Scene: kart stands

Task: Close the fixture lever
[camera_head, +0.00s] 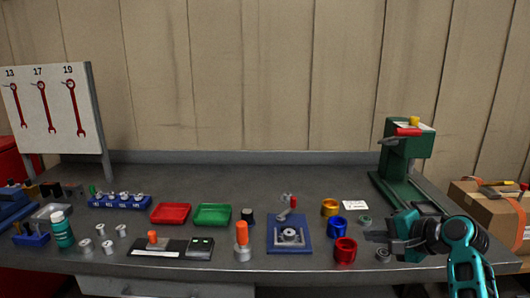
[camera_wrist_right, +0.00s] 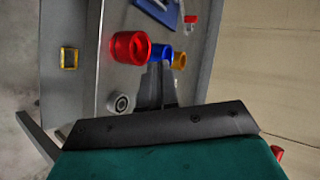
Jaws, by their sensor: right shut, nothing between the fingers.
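The fixture (camera_head: 274,244) is a blue plate with a grey round clamp, at the front middle of the bench in the head view. Its lever (camera_head: 285,213) has a red tip and stands raised at a slant from the back of the plate. The blue plate (camera_wrist_right: 158,10) and red lever tip (camera_wrist_right: 190,18) also show at the top of the right wrist view. My right gripper (camera_head: 372,237) is shut and empty, to the right of the fixture and apart from it, beyond the coloured cups. My left gripper is not in view.
Red (camera_head: 345,251), blue (camera_head: 339,227) and gold (camera_head: 330,207) cups stand between my right gripper and the fixture. An orange-handled tool (camera_head: 242,235) stands just left of the fixture. A green press (camera_head: 405,160) stands at the back right.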

